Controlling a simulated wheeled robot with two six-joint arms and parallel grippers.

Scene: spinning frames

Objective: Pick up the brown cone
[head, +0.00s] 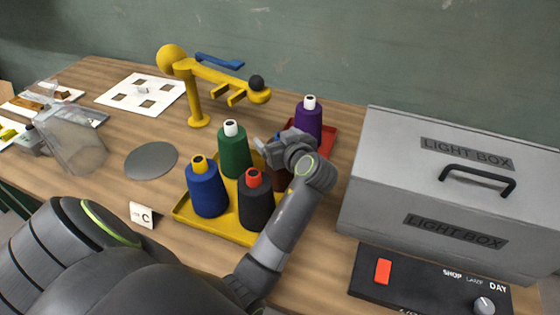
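The brown cone (281,181) stands at the right back of a yellow tray (188,216), mostly hidden behind my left gripper and wrist. Only a dark brown strip of its side shows, with a bit of blue near its top. My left gripper (268,152) is at the upper part of this cone, reaching in from the right side. The fingers are small and partly hidden, so I cannot tell whether they are closed on the cone. My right gripper is not in view.
Green (235,152), blue (206,190) and black (256,202) cones share the tray. A purple cone (308,119) stands on a red tray (329,140) behind. A yellow stand (197,95) is at the back, a grey light box (400,165) at right. A grey disc (151,160) lies left.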

